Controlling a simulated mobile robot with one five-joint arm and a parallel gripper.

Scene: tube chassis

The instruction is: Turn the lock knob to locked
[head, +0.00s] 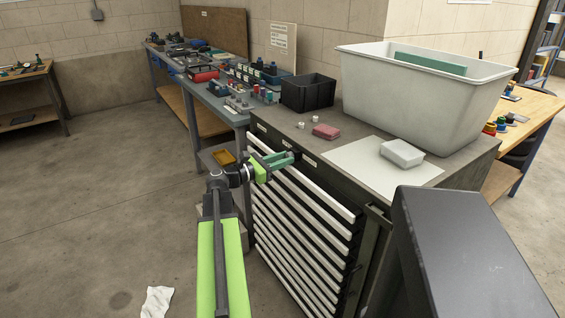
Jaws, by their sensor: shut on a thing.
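My gripper (288,158) reaches the top front strip of a dark drawer cabinet (337,182) from the left. Its green fingers are closed around the small dark lock knob (298,153), just below the worktop edge. The fingers cover most of the knob, so I cannot tell which way it points. A small pale label (309,161) is on the strip just right of the knob.
White-fronted drawers (295,235) run down the cabinet below my arm. A white rag (157,301) lies on the open floor.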

